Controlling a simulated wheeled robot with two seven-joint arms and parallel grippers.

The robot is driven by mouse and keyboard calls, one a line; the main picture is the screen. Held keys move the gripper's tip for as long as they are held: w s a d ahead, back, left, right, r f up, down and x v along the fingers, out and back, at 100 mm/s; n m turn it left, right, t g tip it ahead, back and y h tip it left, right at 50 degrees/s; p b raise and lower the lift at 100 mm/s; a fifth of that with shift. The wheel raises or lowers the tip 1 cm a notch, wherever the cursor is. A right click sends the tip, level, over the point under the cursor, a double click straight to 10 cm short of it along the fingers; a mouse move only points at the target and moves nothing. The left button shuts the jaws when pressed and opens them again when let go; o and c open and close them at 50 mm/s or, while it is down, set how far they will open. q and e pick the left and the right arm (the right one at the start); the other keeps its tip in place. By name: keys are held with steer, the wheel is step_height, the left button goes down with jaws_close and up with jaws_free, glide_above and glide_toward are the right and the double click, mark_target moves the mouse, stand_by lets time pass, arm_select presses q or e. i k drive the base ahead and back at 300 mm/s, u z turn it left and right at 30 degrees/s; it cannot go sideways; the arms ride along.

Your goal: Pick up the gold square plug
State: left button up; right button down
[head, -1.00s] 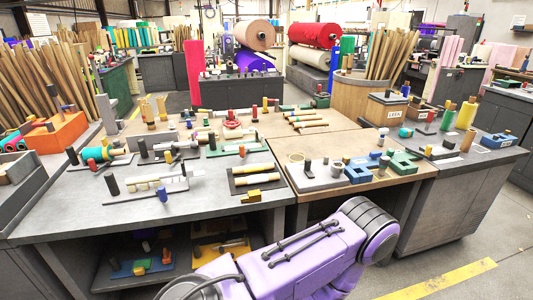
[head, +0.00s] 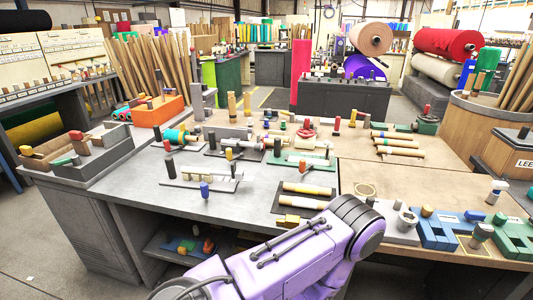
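A small gold, square-edged block (head: 288,219), which may be the gold square plug, sits at the front edge of the grey worktop, just behind my purple arm. It lies in front of a dark tray with yellow rolls (head: 306,190). Other small yellow and gold pieces stand on the table, and I cannot tell for sure which one is the plug. Part of my purple arm crosses the lower middle of the head view and hides some of the table's front. Neither gripper shows.
The grey worktop (head: 130,185) is bare at its front left. A blue block (head: 433,232) and a green block (head: 508,238) stand at the right. A grey open tray (head: 100,155) is at the left end. A small blue peg (head: 204,190) stands near the front edge.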

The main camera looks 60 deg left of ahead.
mark_target(291, 222)
steer(key=u, duration=0.9)
steer(key=i, duration=0.75)
steer(key=u, duration=0.75)
